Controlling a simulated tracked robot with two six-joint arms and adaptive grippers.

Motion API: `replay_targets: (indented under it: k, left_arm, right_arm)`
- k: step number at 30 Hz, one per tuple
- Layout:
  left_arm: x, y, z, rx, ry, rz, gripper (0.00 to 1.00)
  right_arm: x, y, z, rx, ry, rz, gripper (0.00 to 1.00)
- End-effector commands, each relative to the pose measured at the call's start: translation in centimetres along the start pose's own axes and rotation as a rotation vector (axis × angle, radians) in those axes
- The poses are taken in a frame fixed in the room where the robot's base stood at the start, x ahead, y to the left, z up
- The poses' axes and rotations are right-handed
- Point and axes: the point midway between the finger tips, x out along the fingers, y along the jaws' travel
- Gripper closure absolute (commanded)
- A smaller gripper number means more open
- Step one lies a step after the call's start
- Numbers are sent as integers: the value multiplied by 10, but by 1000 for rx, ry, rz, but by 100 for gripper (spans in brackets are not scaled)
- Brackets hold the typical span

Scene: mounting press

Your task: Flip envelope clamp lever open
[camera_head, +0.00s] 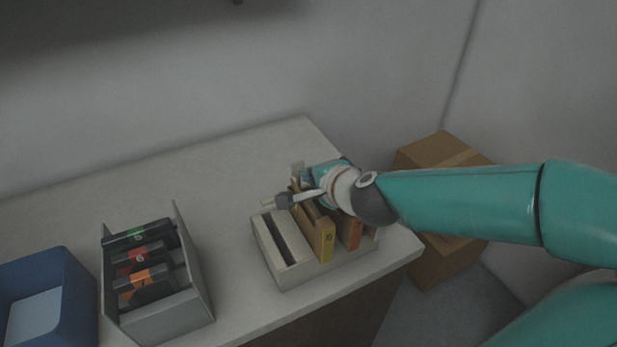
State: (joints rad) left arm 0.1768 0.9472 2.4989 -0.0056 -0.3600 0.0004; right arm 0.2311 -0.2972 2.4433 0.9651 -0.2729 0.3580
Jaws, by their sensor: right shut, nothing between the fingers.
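A cream rack (296,279) stands near the table's front right corner. It holds upright brown envelopes, one with a yellow label (328,241) and one with a red-orange label (354,232). My right gripper (284,200) is over the back of the rack, coming in from the right. Its fingers are shut and empty, close above the envelope tops; I cannot tell whether they touch anything. A small pale upright piece (297,170) shows behind the gripper. I cannot make out the clamp lever for sure; the gripper and wrist cover part of the rack. My left gripper is not in view.
A grey metal holder (189,307) with several black, colour-labelled cases stands left of the rack. A blue bin (75,290) is at the far left. The table (215,175) is clear behind them. A cardboard box (428,152) stands beyond its right edge.

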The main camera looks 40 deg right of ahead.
Motion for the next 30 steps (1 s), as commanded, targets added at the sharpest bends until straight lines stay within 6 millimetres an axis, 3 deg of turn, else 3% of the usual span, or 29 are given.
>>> replay_targets:
  k: [3,8,18,19,22,30]
  left_arm:
    - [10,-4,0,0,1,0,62]
    - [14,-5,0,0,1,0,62]
    - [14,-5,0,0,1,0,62]
    - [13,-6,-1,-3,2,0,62]
    - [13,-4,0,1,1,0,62]
    - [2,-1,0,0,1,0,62]
  right_arm:
    - [19,3,0,-1,0,1,100]
    - [30,1,0,-1,0,1,100]
    - [32,-1,0,-1,-1,-1,100]
    - [35,-2,-14,2,8,0,100]
    - [33,-2,-2,-1,-1,1,100]
    - [34,-6,3,-2,-4,30,100]
